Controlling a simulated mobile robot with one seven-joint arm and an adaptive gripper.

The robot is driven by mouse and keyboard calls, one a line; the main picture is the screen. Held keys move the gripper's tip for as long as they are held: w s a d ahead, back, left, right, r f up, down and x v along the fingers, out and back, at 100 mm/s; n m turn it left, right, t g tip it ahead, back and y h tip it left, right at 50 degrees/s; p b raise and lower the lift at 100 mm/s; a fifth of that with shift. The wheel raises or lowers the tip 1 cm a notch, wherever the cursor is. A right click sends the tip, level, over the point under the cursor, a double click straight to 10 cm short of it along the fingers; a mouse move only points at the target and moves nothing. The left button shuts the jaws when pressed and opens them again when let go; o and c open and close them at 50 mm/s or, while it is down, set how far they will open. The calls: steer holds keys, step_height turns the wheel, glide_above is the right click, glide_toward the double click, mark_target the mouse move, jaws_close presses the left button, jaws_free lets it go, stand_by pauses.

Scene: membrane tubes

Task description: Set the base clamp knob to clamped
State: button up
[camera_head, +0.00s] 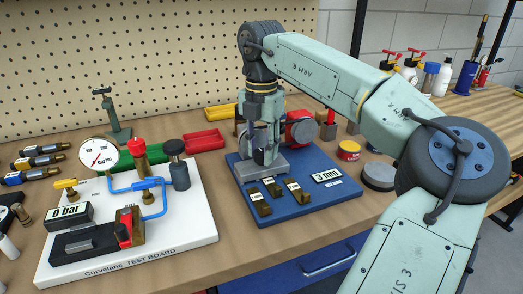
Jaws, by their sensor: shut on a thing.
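A blue base board (304,207) in the middle of the table carries a grey metal block (269,168), several small dark-gold pieces (260,206) with white labels, and a display (327,176) reading "3 mm". My gripper (264,156) points down just above the grey block, with its fingers shut on a small part there. The fingers largely hide that part, and I cannot tell whether it is the base clamp knob or how the knob is set. A red unit (300,128) with a grey round disc stands just behind, to the right of my gripper.
A white test board (190,222) with gauge, valves and a "0 bar" display (69,214) stands at left. Red, green and yellow trays lie behind. A yellow-and-red tin (349,150) and a grey round piece (379,176) stand right of the blue board, near my arm.

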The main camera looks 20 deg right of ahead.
mark_target(261, 152)
steer(key=shift+w+r+m, duration=0.1)
steer(key=shift+m, duration=0.3)
steer(key=o, duration=0.9)
steer(key=shift+c, duration=0.2)
step_height(261, 152, up, 12)
stand_by(0.5)
